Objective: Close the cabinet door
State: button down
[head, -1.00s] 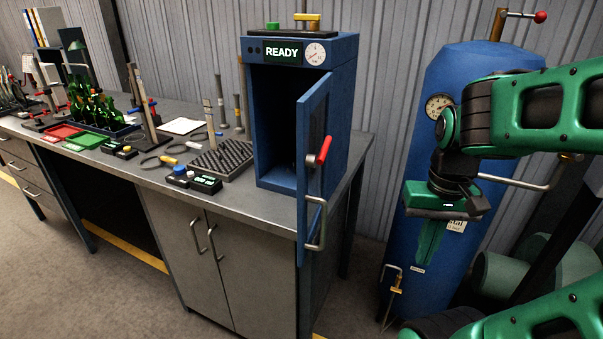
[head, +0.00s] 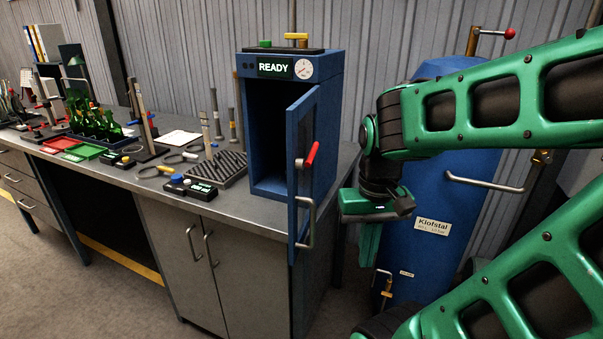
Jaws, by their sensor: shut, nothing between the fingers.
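The blue cabinet (head: 292,63) stands on the right end of the workbench, with a lit READY panel and a round gauge on its front. Its door (head: 304,120) hangs open, hinged on the right and swung out past the bench's front edge. The door carries a red-tipped lever (head: 311,156) and a metal pull handle (head: 306,222). The dark inside of the cabinet shows to the left of the door. My gripper (head: 367,262) points down to the right of the door, apart from it. Its fingers are together and hold nothing.
A blue tank (head: 450,195) stands behind and right of my gripper. The workbench (head: 245,210) holds a ridged block (head: 222,170), a small box with a blue button (head: 190,187), and a rack of green bottles (head: 95,122). Open floor lies in front.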

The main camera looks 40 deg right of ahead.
aim_at(295, 113)
jog(key=z, duration=0.05)
jog(key=k, duration=1)
jog(key=z, duration=0.15)
